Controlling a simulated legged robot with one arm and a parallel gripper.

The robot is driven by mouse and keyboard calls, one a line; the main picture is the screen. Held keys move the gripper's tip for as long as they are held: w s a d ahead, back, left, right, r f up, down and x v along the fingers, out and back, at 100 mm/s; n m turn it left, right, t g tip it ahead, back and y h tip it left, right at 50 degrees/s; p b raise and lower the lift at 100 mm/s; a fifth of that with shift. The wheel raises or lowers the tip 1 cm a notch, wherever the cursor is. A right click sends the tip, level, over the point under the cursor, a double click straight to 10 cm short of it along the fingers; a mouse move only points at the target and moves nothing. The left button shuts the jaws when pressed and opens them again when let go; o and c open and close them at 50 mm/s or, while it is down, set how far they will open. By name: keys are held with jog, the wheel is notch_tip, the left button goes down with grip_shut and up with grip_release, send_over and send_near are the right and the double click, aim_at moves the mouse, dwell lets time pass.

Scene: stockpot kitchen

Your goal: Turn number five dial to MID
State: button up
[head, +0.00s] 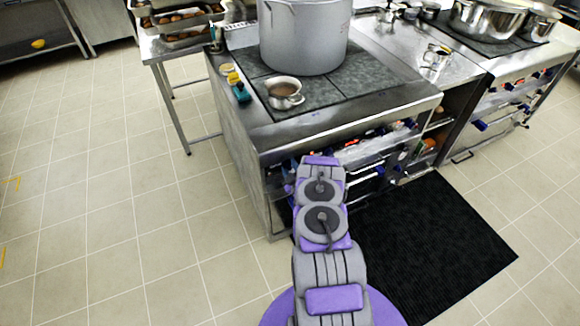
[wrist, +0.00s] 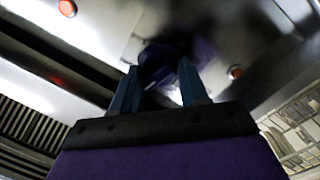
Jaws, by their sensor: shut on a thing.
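In the wrist view, the two dark blue fingers of my gripper (wrist: 159,68) are closed around a dark blue-purple dial (wrist: 157,58) on a bright metal panel. The dial is blurred and in shadow, so its number, marks and exact angle cannot be read. In the head view, my arm reaches to the front of the steel stove (head: 262,148) and hides my gripper and the held dial.
Red indicator lights (wrist: 236,72) dot the panel. A large stockpot (head: 303,40) and a small pot (head: 284,93) stand on the stove top. A black mat (head: 430,240) lies before the stove. Tiled floor (head: 110,200) at left is clear.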

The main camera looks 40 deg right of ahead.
jog(key=m+p, duration=0.1)
jog(key=m, duration=0.2)
jog(key=shift+m+y, duration=0.3)
jog(key=m+p, duration=0.1)
jog(key=m, duration=0.3)
jog(key=shift+s+d+y, duration=0.1)
jog(key=shift+y, duration=0.2)
jog(key=m, duration=0.3)
jog(key=shift+d+y, duration=0.1)
jog(key=shift+y, duration=0.2)
jog(key=m+y+b, duration=0.1)
jog(key=m, duration=0.3)
jog(key=shift+s+d+f, duration=0.1)
jog(key=m+b, duration=0.1)
jog(key=m, duration=0.3)
jog(key=m+y+b, duration=0.1)
jog(key=m+b, duration=0.1)
jog(key=m, duration=0.2)
jog(key=m+t+b, duration=0.1)
jog(key=m, duration=0.3)
jog(key=shift+d+f+m+b, duration=0.2)
jog(key=shift+d+m+b, duration=0.1)
jog(key=shift+m, duration=0.1)
